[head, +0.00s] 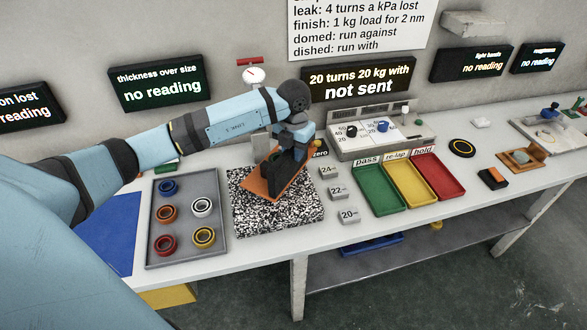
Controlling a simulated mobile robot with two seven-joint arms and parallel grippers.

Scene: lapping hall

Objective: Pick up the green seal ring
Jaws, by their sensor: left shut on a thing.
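I cannot make out a green seal ring in the head view. My left gripper (277,188) points down over an orange-brown plate (256,189) at the speckled block (300,212). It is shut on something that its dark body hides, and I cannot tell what. My right gripper is out of view.
Green (364,198), yellow (393,190) and red (456,190) trays stand right of the block. Grey weights (340,190) lie between. A blue mat (110,235) lies at the left. A white instrument (350,150) stands behind. The bench's front strip is clear.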

